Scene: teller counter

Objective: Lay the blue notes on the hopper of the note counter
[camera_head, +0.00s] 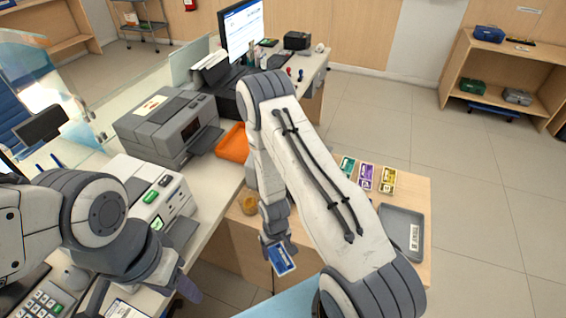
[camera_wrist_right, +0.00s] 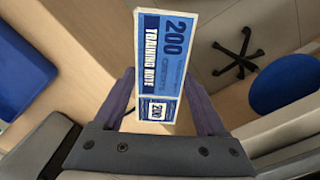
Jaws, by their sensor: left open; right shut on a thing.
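My right gripper (camera_head: 274,240) is shut on the blue notes (camera_head: 284,261), held in the air past the counter's front edge, to the right of the machines. In the right wrist view the blue notes (camera_wrist_right: 165,62) read "200 TRAINING NOTE" and stick out between the fingers of the right gripper (camera_wrist_right: 160,92). A white and grey machine with a small green display, which looks like the note counter (camera_head: 170,197), stands on the counter at left. My left arm covers part of it, and its hopper is hard to make out. My left gripper (camera_head: 143,293) is open, low in front of that machine.
A larger grey machine (camera_head: 165,127) stands behind, with an orange tray (camera_head: 232,143) to its right. Green (camera_head: 347,166), purple (camera_head: 366,178) and yellow notes (camera_head: 388,180) lie on a wooden table near a grey tray (camera_head: 403,222). A keypad (camera_head: 40,303) is at lower left.

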